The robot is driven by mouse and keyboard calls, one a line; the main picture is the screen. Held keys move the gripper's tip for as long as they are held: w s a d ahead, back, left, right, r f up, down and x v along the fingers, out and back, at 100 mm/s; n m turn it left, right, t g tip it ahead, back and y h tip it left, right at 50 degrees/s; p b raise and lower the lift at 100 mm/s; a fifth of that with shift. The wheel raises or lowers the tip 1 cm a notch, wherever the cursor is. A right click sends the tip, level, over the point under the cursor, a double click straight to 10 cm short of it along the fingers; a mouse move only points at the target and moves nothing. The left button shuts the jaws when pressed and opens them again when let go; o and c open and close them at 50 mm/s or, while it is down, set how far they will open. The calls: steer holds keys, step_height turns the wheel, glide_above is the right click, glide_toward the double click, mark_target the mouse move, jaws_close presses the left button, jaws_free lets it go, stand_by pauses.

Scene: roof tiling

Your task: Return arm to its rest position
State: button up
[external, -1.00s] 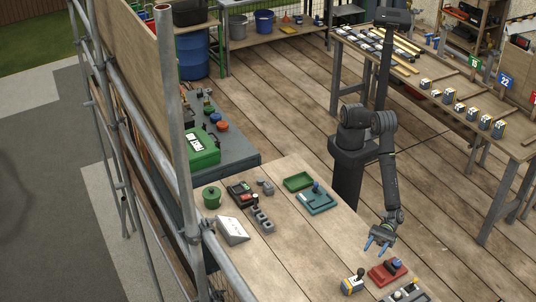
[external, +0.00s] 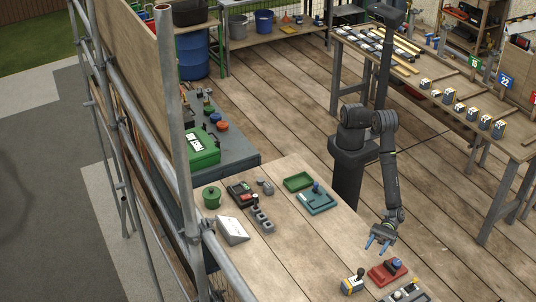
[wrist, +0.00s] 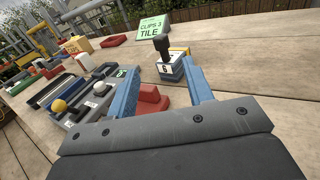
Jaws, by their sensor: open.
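My gripper (external: 378,245) is above the right part of the wooden table in the external view, its blue fingers apart and empty. In the wrist view my gripper (wrist: 160,85) shows two blue fingers spread open with nothing held between them. A red tray with a blue-topped piece (external: 388,272) lies on the table just below and beside my gripper.
A teal tray (external: 316,202), a green tray (external: 298,182), a white sign (external: 232,230) and a green pot (external: 211,197) stand farther left. The table's middle is clear.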

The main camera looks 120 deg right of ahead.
steer(key=x, duration=1.1)
steer(key=shift+d, duration=0.1)
steer(key=shift+w+r, duration=0.1)
steer(key=shift+r, duration=1.45)
